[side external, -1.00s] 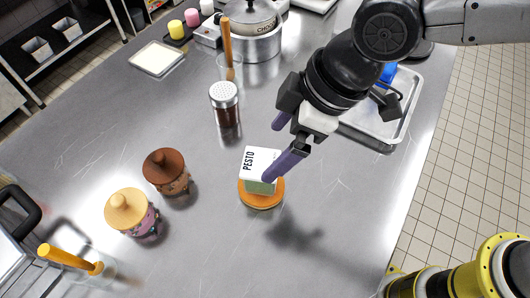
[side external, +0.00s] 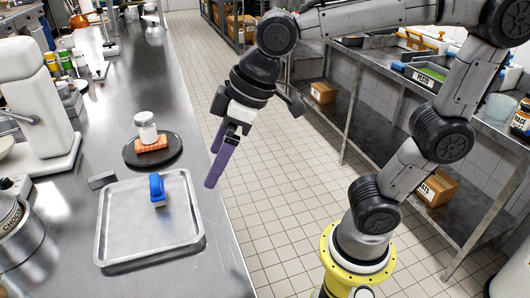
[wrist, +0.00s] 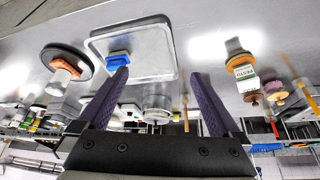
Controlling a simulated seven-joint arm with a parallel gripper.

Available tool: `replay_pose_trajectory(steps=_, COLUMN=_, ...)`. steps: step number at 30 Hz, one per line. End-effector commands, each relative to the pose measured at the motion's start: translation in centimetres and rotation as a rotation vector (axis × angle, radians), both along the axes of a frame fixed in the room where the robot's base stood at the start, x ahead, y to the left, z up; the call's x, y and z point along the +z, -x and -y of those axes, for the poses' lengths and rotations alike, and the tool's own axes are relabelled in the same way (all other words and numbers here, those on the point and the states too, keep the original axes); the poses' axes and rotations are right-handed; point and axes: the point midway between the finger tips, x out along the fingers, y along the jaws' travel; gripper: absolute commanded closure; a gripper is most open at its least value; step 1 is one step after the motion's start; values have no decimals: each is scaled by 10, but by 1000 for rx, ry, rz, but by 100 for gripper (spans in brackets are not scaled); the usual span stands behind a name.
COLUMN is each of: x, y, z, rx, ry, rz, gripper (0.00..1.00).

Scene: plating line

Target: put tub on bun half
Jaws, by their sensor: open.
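The tub (wrist: 245,72), a box-like white and green container marked PESTO, shows in the wrist view, which sees the scene upside down. It rests on the orange-brown bun half (wrist: 235,50), apart from my gripper. Neither the tub nor the bun half is in the side view now. My gripper (side external: 215,162) is open and empty, its purple fingers pointing down near the counter's right edge. In the wrist view its fingers (wrist: 160,76) stand wide apart with nothing held between them.
A metal tray (side external: 120,228) with a blue-topped item (side external: 157,188) lies left of my gripper. Behind it, a white-lidded jar (side external: 147,128) stands on an orange block (side external: 150,145) on a dark round plate (side external: 132,158). A grey block (side external: 102,180) and white mixer (side external: 40,110) are further left.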

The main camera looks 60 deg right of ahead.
Motion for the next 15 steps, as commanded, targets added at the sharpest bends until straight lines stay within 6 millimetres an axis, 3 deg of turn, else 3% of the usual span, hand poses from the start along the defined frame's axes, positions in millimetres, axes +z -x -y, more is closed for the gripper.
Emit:
replay_pose_trajectory(steps=1, x=-2, y=18, z=32, rx=-100, ry=-6, rz=13, gripper=0)
replay_pose_trajectory(steps=3, x=-10, y=42, z=63, rx=-214, ry=-9, rz=21, gripper=0)
replay_pose_trajectory(steps=6, x=-23, y=72, z=92, rx=-346, ry=-13, rz=31, gripper=0)
replay_pose_trajectory(steps=10, x=-37, y=96, z=110, rx=-447, ry=-15, rz=39, gripper=0)
replay_pose_trajectory(steps=15, x=-43, y=104, z=115, rx=-482, ry=-15, rz=39, gripper=0)
